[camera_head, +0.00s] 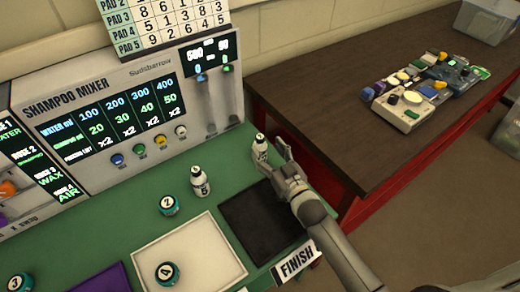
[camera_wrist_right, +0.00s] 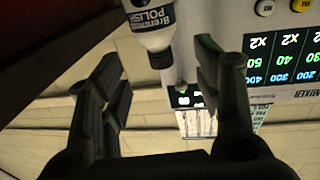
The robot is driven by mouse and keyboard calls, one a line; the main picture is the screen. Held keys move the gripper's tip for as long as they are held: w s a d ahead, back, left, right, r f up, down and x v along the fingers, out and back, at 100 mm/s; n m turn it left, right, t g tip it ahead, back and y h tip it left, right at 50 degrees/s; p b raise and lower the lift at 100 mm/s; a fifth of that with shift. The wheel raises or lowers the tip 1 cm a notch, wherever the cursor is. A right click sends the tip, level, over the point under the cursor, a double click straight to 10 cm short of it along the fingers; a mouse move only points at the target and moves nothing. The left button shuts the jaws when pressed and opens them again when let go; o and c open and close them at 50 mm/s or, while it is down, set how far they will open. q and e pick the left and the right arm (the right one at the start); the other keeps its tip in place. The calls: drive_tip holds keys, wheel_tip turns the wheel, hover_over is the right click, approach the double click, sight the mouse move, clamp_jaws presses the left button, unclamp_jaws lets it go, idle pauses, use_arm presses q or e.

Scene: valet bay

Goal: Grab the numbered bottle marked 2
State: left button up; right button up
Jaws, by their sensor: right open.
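A round teal bottle with a white top marked 2 (camera_head: 168,204) stands on the green counter, left of the dark pad. My right gripper (camera_head: 272,156) is open at the counter's back right, well to the right of that bottle. A white bottle with a black cap (camera_head: 259,148) stands right by its fingertips. In the right wrist view that bottle (camera_wrist_right: 150,22) reads "POLISH" and shows beyond the open fingers (camera_wrist_right: 160,75); I cannot tell whether they touch it. The bottle marked 2 is not in the wrist view. My left gripper is not in view.
Another white bottle (camera_head: 200,182) stands behind the 2. A teal bottle marked 4 (camera_head: 167,273) is on the white tray (camera_head: 205,236); one marked 3 (camera_head: 18,282) is at far left. The shampoo mixer (camera_head: 85,140) borders the back. A brown table (camera_head: 340,110) is at right.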

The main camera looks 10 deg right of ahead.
sight(262, 142)
drive_tip(key=x, duration=0.6)
drive_tip(key=shift+p, duration=0.35)
drive_tip(key=shift+s, duration=0.1)
drive_tip(key=shift+r, duration=0.1)
clamp_jaws()
